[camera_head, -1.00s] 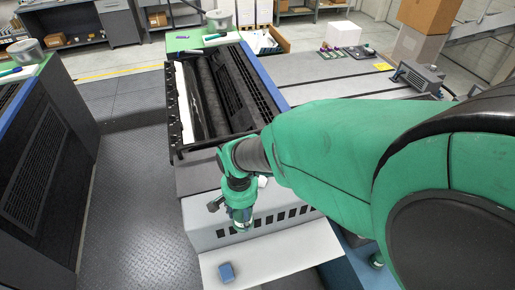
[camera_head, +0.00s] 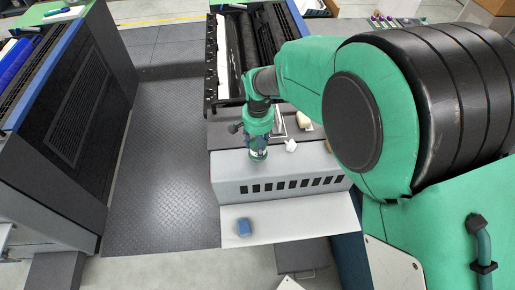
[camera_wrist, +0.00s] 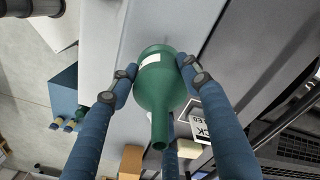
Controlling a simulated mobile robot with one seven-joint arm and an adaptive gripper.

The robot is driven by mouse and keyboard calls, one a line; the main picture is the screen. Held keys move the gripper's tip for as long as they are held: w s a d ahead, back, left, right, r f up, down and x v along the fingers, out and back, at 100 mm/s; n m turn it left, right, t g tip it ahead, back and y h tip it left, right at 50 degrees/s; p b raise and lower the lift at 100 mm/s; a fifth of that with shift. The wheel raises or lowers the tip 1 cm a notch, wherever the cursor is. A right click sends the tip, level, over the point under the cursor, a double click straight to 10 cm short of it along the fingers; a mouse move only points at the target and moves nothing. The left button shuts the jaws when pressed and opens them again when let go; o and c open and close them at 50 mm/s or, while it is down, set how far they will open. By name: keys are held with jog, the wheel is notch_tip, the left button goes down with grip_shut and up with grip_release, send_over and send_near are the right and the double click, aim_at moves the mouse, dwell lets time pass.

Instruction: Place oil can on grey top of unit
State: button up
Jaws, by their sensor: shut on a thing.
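My gripper (camera_wrist: 152,85) is shut on a green oil can (camera_wrist: 155,85) with a narrow spout and a white label, and its blue fingers close around the can's body. In the head view my gripper (camera_head: 258,148) hangs over the unit near its front edge, and the can is mostly hidden by the gripper and too small to make out well. The grey top of the unit (camera_head: 228,136) lies around and behind the gripper, above the light front panel with dark slots. I cannot tell whether the can touches the top.
A white crumpled thing (camera_head: 291,146) and a beige thing (camera_head: 304,121) lie on the grey top, right of my gripper. Black rollers (camera_head: 250,45) stand behind. Dark floor plate (camera_head: 165,170) lies left.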

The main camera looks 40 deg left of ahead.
jog(key=shift+w+a, duration=0.1)
jog(key=shift+a, duration=0.05)
jog(key=shift+w+a, duration=0.15)
jog(key=shift+a, duration=0.05)
jog(key=shift+f, duration=1.75)
jog(key=shift+f, duration=0.2)
jog(key=o, duration=1.5)
jog(key=shift+r, duration=0.1)
notch_tip(320, 180, up, 12)
jog(key=shift+r, duration=0.1)
